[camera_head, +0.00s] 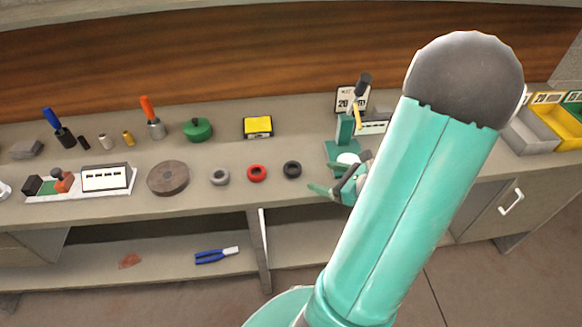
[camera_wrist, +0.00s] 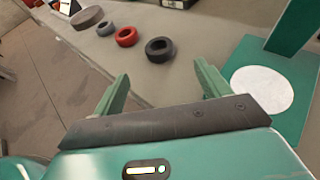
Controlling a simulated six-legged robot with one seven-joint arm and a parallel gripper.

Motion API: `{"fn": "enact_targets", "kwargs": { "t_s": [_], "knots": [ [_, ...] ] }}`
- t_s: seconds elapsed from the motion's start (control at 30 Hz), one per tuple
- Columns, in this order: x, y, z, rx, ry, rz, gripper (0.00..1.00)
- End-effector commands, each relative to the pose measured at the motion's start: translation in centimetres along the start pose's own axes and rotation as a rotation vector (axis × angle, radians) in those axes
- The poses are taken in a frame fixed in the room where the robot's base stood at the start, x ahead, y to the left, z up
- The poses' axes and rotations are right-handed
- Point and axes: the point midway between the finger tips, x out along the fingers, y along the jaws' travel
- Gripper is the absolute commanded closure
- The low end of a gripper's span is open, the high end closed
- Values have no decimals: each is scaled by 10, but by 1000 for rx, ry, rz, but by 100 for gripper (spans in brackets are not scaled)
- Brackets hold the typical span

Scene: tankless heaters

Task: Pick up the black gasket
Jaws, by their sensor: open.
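The black gasket (camera_head: 292,169) is a small dark ring lying flat on the bench, right of a red ring. In the wrist view the black gasket (camera_wrist: 160,49) lies beyond my fingertips, roughly between them across the picture and apart from both. My gripper (camera_wrist: 160,82) is open and empty, with its two green fingers spread. In the head view my gripper (camera_head: 330,188) is right of the gasket near the bench's front edge, partly hidden by my arm.
A red ring (camera_head: 257,173), a grey ring (camera_head: 220,176) and a brown disc (camera_head: 168,178) lie left of the gasket. A green stand (camera_head: 343,131) with a white round plate (camera_wrist: 262,90) is close on the right. Bench behind the gasket is clear.

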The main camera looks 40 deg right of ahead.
Motion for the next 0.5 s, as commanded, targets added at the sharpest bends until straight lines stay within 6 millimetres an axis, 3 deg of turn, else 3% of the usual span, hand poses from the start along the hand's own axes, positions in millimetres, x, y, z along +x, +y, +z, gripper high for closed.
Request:
{"fn": "enact_targets", "kwargs": {
  "t_s": [0.2,0.5],
  "knots": [
    [40,1,-1,0,0,2,24],
    [68,0,1,-1,0,5,24]
  ]
}}
